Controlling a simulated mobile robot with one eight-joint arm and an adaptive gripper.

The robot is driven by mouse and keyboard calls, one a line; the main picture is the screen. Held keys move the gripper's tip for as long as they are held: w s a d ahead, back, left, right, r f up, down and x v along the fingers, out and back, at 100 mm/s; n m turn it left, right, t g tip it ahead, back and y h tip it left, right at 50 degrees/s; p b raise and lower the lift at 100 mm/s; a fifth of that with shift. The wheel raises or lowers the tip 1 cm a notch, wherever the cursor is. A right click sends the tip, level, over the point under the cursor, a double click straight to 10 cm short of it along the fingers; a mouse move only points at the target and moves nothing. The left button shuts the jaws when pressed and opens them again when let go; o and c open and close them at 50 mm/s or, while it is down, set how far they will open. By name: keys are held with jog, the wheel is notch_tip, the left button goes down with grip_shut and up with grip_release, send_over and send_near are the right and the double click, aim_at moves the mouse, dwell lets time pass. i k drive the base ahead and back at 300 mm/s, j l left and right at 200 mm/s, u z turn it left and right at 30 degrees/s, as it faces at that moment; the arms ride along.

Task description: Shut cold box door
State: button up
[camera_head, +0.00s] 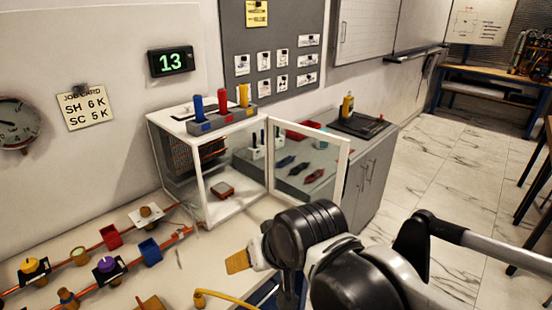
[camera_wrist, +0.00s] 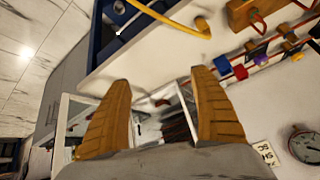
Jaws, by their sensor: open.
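The cold box (camera_head: 208,190) is a white-framed box with clear panes on the bench, against the wall. Its door (camera_head: 347,165), a white frame with a clear pane, stands wide open, swung out to the right from the box's right front edge. A small reddish-brown item (camera_head: 222,190) lies inside the box. My gripper shows in the head view by an orange fingertip (camera_head: 238,262), in front of the box and left of the door, apart from both. In the wrist view my gripper (camera_wrist: 161,112) has its two ribbed orange fingers spread, with nothing held between them. White framing shows beyond them.
A rack with blue, red and yellow handled tools (camera_head: 222,118) stands on the box. A grey cabinet (camera_head: 372,170) stands behind the door. Pipes with valves and cups (camera_head: 110,237) run along the bench at left. A yellow hose (camera_head: 225,298) lies at the front.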

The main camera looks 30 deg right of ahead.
aim_at(343, 164)
jog(key=l+u, duration=0.25)
jog(key=l, duration=0.3)
jog(key=l+u, duration=0.2)
jog(key=l, duration=0.35)
jog(key=l+u, duration=0.25)
jog(key=l, duration=0.3)
jog(key=k+l+u, duration=0.1)
jog(key=l+u, duration=0.15)
jog(key=l, duration=0.3)
jog(key=k+l+u, duration=0.2)
jog(key=l, duration=0.3)
jog(key=l+u, duration=0.2)
jog(key=l, duration=0.25)
jog(key=l+u, duration=0.25)
jog(key=l, duration=0.2)
jog(key=k+l+u, duration=0.2)
jog(key=l, duration=0.25)
jog(key=k+l+u, duration=0.1)
jog(key=l+u, duration=0.15)
jog(key=l, duration=0.2)
